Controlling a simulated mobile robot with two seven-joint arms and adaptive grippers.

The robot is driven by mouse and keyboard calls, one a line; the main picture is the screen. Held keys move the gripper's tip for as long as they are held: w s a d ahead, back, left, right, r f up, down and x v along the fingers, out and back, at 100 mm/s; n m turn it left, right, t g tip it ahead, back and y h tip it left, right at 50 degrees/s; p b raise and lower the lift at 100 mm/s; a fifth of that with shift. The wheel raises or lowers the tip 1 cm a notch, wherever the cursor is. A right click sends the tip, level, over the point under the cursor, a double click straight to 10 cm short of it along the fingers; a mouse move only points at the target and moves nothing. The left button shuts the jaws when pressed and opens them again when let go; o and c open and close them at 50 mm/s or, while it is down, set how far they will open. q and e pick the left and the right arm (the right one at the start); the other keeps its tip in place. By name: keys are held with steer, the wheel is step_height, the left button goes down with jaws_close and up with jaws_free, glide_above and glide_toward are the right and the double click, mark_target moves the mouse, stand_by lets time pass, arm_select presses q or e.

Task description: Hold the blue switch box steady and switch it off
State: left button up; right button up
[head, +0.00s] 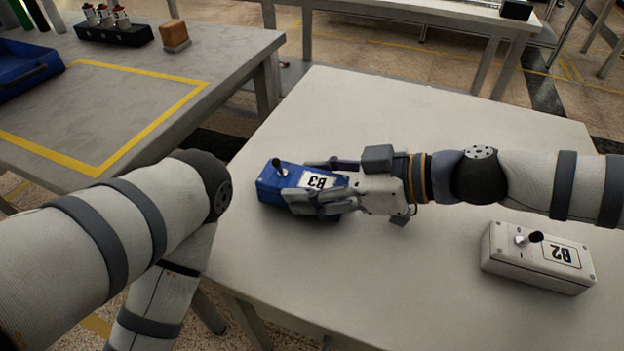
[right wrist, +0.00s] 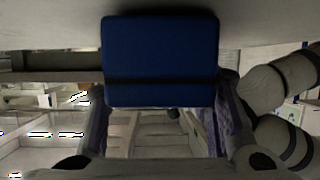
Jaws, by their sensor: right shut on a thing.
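The blue switch box (head: 268,184), labelled B3, sits on the white table. A black-tipped toggle lever (head: 279,167) stands up near its left end. My right gripper (head: 312,182) comes in from the right and is shut on the box, with a finger along each long side. In the right wrist view the end of the blue box (right wrist: 160,60) fills the upper middle, between the fingers. My left arm shows at the left of the head view, but its gripper is out of the picture.
A white switch box (head: 510,262) labelled B2 stands at the right on the same white table (head: 400,110). A grey table (head: 215,60) at the left carries a blue bin (head: 25,70), a black rack (head: 115,35) and an orange-brown block (head: 174,33). The white table's far part is clear.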

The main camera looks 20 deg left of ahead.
arm_select(q)
steer(key=shift+s+f, duration=0.2)
steer(key=shift+f, duration=0.1)
stand_by(0.6)
steer(key=shift+c, duration=0.6)
